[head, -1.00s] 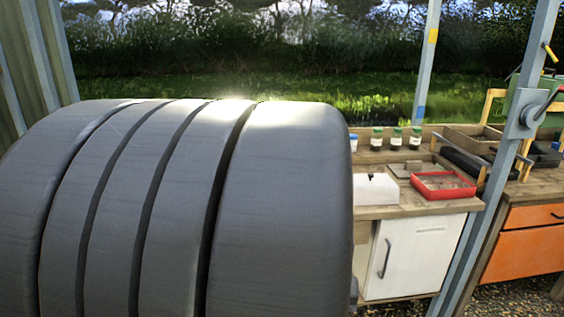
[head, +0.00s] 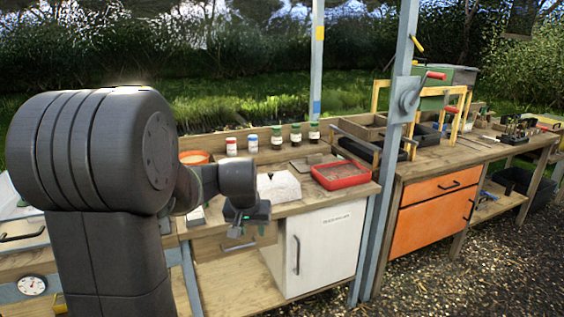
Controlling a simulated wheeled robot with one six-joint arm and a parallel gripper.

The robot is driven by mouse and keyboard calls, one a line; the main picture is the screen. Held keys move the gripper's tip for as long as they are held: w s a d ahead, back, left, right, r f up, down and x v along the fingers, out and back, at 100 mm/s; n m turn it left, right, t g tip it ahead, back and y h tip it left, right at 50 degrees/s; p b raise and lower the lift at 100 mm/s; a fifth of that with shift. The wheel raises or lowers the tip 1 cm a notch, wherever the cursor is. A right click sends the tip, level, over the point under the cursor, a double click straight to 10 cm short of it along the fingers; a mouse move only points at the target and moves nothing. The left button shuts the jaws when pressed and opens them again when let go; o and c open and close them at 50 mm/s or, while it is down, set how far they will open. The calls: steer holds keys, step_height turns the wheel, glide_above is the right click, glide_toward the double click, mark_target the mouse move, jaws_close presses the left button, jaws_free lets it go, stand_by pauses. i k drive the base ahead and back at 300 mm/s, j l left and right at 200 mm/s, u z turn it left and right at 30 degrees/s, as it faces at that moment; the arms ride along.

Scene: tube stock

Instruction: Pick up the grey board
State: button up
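A flat grey piece that looks like the grey board (head: 303,163) lies on the wooden bench, between the white block and the red tray and a little behind them. It is small in view and partly hidden by what stands in front. My gripper (head: 243,228) hangs at the end of my arm, in front of the bench's front edge. It is left of and nearer than the grey board, and apart from it. Its fingers are too small to show whether they are open or shut.
A white block (head: 278,187) and a red tray (head: 341,175) stand near the bench front. Several jars, one of them a dark green-capped jar (head: 296,134), line the back. A blue-grey post (head: 388,150) rises right of the tray. A white cabinet (head: 322,245) stands below.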

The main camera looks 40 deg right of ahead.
mark_target(303, 166)
steer(key=i+l+u, duration=0.1)
steer(key=l+u, duration=0.3)
steer(key=l, duration=0.75)
steer(key=l+u, duration=0.4)
steer(key=l, duration=1.5)
steer(key=k+l, duration=0.15)
steer(key=l, duration=1.4)
